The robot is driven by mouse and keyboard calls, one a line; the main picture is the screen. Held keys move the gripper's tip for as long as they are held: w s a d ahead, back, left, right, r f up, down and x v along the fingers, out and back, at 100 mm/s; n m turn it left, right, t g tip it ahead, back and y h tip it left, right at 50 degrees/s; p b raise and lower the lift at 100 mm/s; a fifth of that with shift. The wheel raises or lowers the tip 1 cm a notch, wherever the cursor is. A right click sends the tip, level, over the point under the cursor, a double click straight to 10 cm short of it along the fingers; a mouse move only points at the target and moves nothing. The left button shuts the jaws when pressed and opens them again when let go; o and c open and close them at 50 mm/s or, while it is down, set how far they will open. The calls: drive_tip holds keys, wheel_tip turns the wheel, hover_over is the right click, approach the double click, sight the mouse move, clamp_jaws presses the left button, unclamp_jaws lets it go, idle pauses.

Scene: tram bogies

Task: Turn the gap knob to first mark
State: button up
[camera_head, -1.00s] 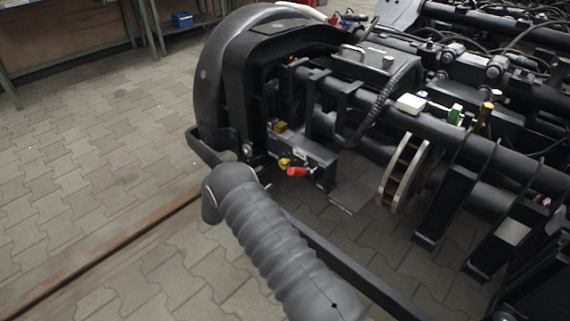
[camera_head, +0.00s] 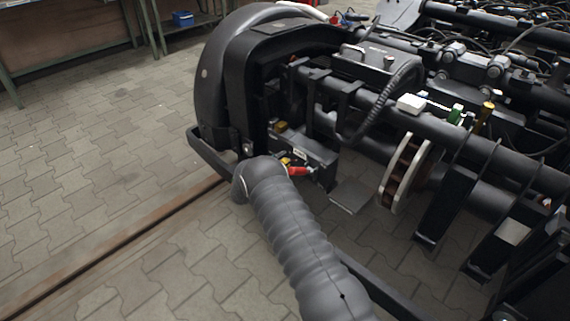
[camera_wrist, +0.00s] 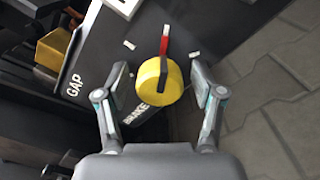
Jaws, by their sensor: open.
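A round yellow knob (camera_wrist: 160,81) shows in the wrist view on a dark panel (camera_wrist: 228,22). A narrow red bar (camera_wrist: 165,42) stands up from its upper part, between a small white mark at upper left and another at right. White GAP lettering is at left and BRAKE lettering just below the knob. My gripper (camera_wrist: 155,88) is open, with one finger on each side of the knob and gaps visible between. In the head view the knob (camera_head: 285,162) and red piece (camera_head: 299,171) show small; my gripper is hidden there behind my arm.
A yellow block (camera_wrist: 54,49) sits left of the panel in the wrist view. The black bogie frame (camera_head: 236,75) and its tubes crowd the right in the head view. A brake disc (camera_head: 401,172) stands right of the box. Paved floor lies open at left.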

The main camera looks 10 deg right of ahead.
drive_tip(key=c, duration=1.1)
drive_tip(key=shift+c, duration=0.2)
drive_tip(key=shift+b, duration=0.3)
